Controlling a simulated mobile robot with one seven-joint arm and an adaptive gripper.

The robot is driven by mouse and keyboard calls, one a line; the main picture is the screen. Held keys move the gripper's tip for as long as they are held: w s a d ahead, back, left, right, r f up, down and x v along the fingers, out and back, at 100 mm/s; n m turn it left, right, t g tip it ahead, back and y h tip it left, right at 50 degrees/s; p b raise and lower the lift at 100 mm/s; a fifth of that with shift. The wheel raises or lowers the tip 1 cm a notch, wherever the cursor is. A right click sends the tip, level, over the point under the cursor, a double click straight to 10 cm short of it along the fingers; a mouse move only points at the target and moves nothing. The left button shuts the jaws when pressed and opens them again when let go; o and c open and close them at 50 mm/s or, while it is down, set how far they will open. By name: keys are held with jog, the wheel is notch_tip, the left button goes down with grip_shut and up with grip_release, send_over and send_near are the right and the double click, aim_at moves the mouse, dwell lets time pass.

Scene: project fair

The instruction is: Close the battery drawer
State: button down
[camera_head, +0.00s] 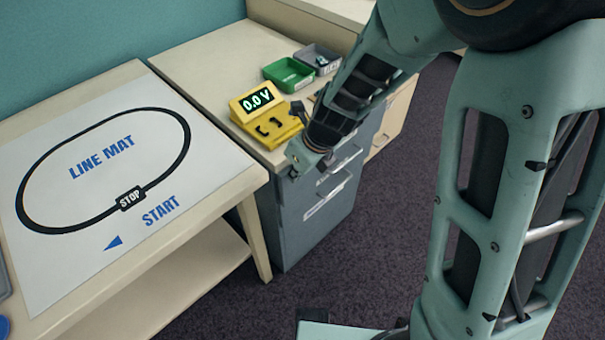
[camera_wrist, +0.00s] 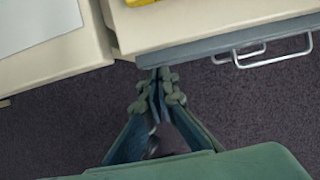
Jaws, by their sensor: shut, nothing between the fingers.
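A blue-grey drawer cabinet (camera_head: 290,225) stands under the beige worktop, with metal handles and pale labels on its front. The labels are too small to read, so I cannot tell which drawer is the battery drawer or how far it is out. In the wrist view, a drawer front edge (camera_wrist: 205,46) and a metal handle (camera_wrist: 275,61) show at upper right. My gripper (camera_head: 293,165) is at the cabinet's near front corner. Its fingers (camera_wrist: 158,74) are shut and empty, pointing towards the left end of the drawer front. Whether they touch it is unclear.
A yellow meter (camera_head: 265,115) reading 0.0 V, a green tray (camera_head: 288,75) and a grey tray (camera_head: 318,58) stand on the worktop (camera_head: 195,75). A table with a line mat (camera_head: 90,225) is at left. Dark carpet (camera_head: 375,220) lies clear before the cabinet.

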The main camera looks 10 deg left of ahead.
dwell(0.3)
jog(key=shift+w+a+r+p, duration=0.1)
jog(key=shift+w+a+p, duration=0.7)
jog(key=shift+a+p, duration=0.3)
jog(key=shift+r, duration=0.1)
jog(key=shift+d, duration=0.1)
